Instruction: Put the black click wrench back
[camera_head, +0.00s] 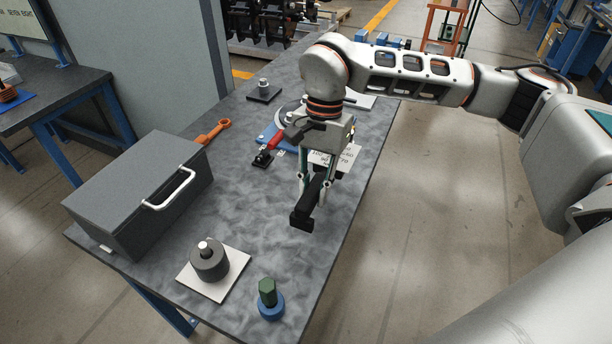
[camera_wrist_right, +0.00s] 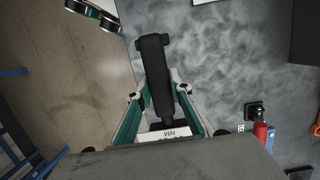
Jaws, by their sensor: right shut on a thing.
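The black click wrench (camera_head: 302,215) is held in my right gripper (camera_head: 316,180) above the front right part of the grey table. It hangs tilted, with a blocky black end lowest. In the right wrist view the wrench (camera_wrist_right: 154,75) runs up from between the two fingers, and the right gripper (camera_wrist_right: 158,100) is shut on it. Table surface shows around the wrench there, and no holder touches its visible end. A white label plate (camera_head: 345,161) with black lettering lies behind the gripper, partly hidden by it. My left gripper is in neither view.
A grey box (camera_head: 130,190) with a white handle stands at left. A grey cylinder (camera_head: 210,262) on a white plate and a green-and-blue fitting (camera_head: 269,300) stand in front. An orange wrench (camera_head: 213,131) and a red-handled part (camera_head: 271,146) lie behind. The table's middle is clear.

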